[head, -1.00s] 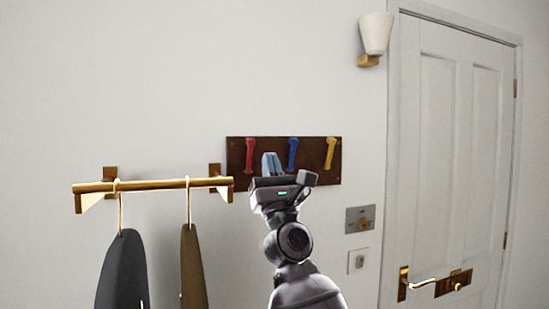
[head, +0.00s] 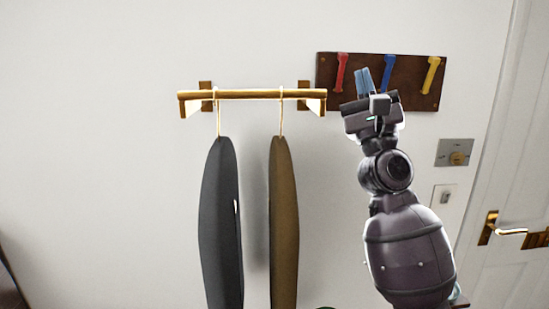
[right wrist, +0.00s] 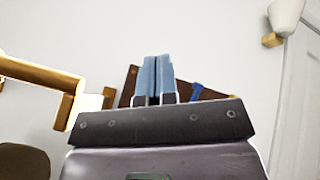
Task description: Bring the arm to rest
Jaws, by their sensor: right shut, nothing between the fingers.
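My right arm reaches up from the lower right of the head view. Its gripper (head: 363,80) is in front of the dark wooden hook board (head: 408,92), which carries a red, a blue and a yellow hook. The two blue fingers are together, with nothing between them. In the right wrist view the shut fingers (right wrist: 157,75) point up, and the board (right wrist: 129,88) shows behind them. Whether the fingers touch the board I cannot tell. My left gripper is not in view.
A brass rail (head: 250,95) is left of my gripper, with a dark grey garment (head: 220,225) and a brown garment (head: 284,225) on hangers. A wall switch (head: 454,153) and a door (head: 520,170) with a brass handle are to the right. The wall above is clear.

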